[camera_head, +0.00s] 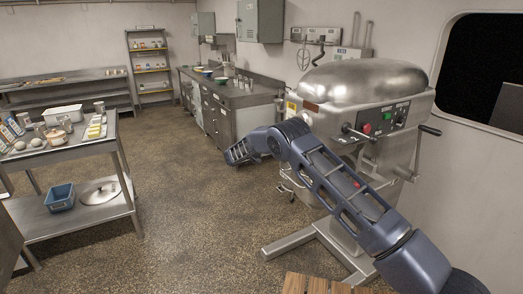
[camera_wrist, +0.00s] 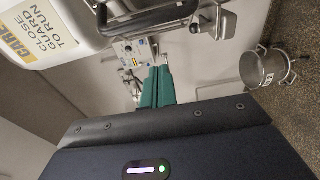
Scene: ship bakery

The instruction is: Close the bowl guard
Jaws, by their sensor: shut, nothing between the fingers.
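The mixer (camera_head: 372,85) stands at the right in the head view, with a polished domed top and a control panel. Its bowl area is largely hidden behind my arm. Thin bent metal rods (camera_head: 287,190) show at its lower left; I cannot tell whether they belong to the bowl guard. In the wrist view, a white housing (camera_wrist: 85,25) bears a yellow "CLOSE GUARD TO RUN" label (camera_wrist: 38,35). A dark curved bar (camera_wrist: 150,18) runs beside it. My gripper (camera_wrist: 158,70), with teal fingers, is shut and empty near that bar, apparently not touching it. The guard's position is unclear.
A metal pot (camera_wrist: 265,68) shows at the right of the wrist view. A steel counter (camera_head: 225,100) with bowls stands behind the mixer. The floor between is clear.

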